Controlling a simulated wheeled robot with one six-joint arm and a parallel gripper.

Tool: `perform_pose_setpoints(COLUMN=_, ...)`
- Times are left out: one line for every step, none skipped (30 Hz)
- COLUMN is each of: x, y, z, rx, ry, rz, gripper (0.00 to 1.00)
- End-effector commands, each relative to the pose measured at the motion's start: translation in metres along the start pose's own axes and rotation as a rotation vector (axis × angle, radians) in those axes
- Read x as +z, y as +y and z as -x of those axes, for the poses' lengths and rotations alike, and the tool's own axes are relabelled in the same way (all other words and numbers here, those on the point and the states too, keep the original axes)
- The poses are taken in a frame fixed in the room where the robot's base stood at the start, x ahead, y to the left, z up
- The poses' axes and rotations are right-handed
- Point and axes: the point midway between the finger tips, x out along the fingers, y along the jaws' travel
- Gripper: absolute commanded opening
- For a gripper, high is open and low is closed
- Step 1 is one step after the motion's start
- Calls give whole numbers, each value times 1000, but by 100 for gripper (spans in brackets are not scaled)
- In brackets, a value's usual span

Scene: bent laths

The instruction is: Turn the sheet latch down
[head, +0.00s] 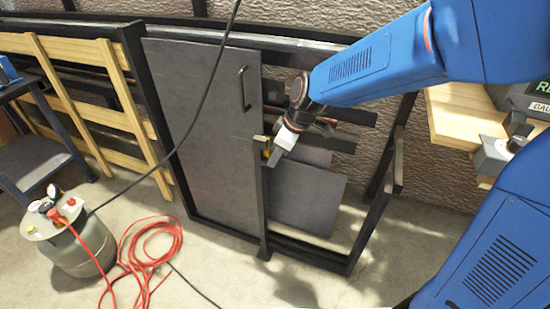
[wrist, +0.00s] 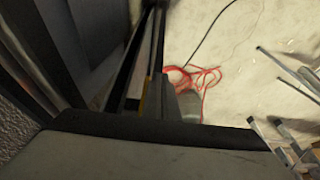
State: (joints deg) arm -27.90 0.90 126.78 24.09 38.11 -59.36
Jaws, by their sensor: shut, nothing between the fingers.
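The sheet latch (head: 261,139) looks like a small tan and yellow piece on the dark upright at the right edge of a grey sheet panel (head: 205,120). Its exact angle is hard to tell at this size. My gripper (head: 273,158) is shut and empty, just right of the latch, with its tips pointing down and left. Whether it touches the latch cannot be told.
The panel has a dark handle (head: 244,88). Right of it, the dark rack (head: 325,262) stands open with a loose grey sheet (head: 305,198) inside. A red hose (head: 145,260) and a tank (head: 70,235) lie front left. A wooden bench (head: 455,115) stands at right.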

Motion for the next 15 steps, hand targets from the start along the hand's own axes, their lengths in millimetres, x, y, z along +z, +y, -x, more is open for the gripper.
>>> perform_pose_setpoints(x=0, y=0, z=0, rx=0, ry=0, rz=0, gripper=0)
perform_pose_setpoints(x=0, y=0, z=0, rx=0, ry=0, rz=0, gripper=0)
perform_pose_setpoints(x=0, y=0, z=0, rx=0, ry=0, rz=0, gripper=0)
perform_pose_setpoints(x=0, y=0, z=0, rx=0, ry=0, rz=0, gripper=0)
perform_pose_setpoints(x=0, y=0, z=0, rx=0, ry=0, rz=0, gripper=0)
perform_pose_setpoints(x=0, y=0, z=0, rx=0, ry=0, rz=0, gripper=0)
perform_pose_setpoints(x=0, y=0, z=1, rx=0, ry=0, rz=0, gripper=0)
perform_pose_setpoints(x=0, y=0, z=1, rx=0, ry=0, rz=0, gripper=0)
perform_pose_setpoints(x=-1, y=0, z=2, rx=0, ry=0, rz=0, gripper=0)
perform_pose_setpoints(x=-1, y=0, z=3, rx=0, ry=0, rz=0, gripper=0)
perform_pose_setpoints(x=-2, y=0, z=4, rx=1, ry=1, rz=0, gripper=0)
perform_pose_setpoints(x=-2, y=0, z=5, rx=1, ry=1, rz=1, gripper=0)
perform_pose_setpoints(x=-3, y=0, z=6, rx=1, ry=1, rz=1, gripper=0)
perform_pose_setpoints(x=-3, y=0, z=7, rx=1, ry=1, rz=1, gripper=0)
perform_pose_setpoints(x=-4, y=0, z=9, rx=1, ry=1, rz=1, gripper=0)
